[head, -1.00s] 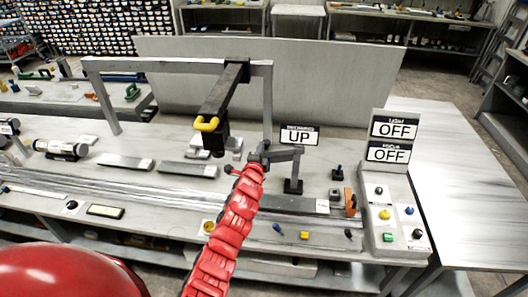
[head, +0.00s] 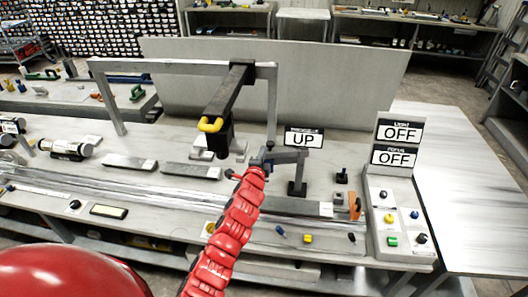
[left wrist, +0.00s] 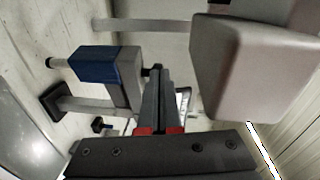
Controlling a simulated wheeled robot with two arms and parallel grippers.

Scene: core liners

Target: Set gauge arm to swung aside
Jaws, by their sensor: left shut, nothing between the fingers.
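The gauge arm (head: 290,157) looks to be the grey bar on a dark upright post, in front of a sign reading UP (head: 304,138). It reaches left from its post to my left gripper. In the left wrist view a grey arm with a blue end block (left wrist: 96,65) lies just left of the fingers. My left gripper (head: 257,163) is at the free end of the arm; its fingers (left wrist: 154,85) are shut and empty. They are very close to the grey block; I cannot tell whether they touch. My right gripper is not in view.
A grey frame with a dark overhead beam (head: 230,88) and yellow handle (head: 210,125) stands behind left. A control panel (head: 394,205) with two OFF signs stands at the right. A large pale block (left wrist: 255,70) is close right of the fingers in the wrist view.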

